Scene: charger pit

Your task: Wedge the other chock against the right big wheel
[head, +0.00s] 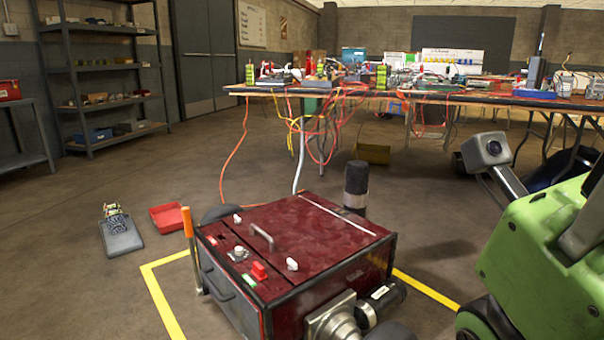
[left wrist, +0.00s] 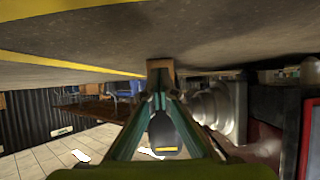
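In the left wrist view, which is upside down, the teal fingers of my left gripper (left wrist: 160,95) come together on a small brown block (left wrist: 160,66), which looks like a chock. The floor with yellow tape is close beyond it. A grey metal hub (left wrist: 222,112) and the red machine's side are to the right of the fingers. In the head view the red machine (head: 300,240) stands on the floor. A dark rounded wheel top (head: 390,332) shows at its lower right, cut by the frame edge. Another dark wheel (head: 222,213) shows behind its left side. Neither gripper shows in the head view.
Yellow tape (head: 160,290) marks the floor around the red machine. An orange-handled bar (head: 188,235) stands at its left. A red tray (head: 168,217) lies farther left. A cluttered table (head: 470,97) is behind.

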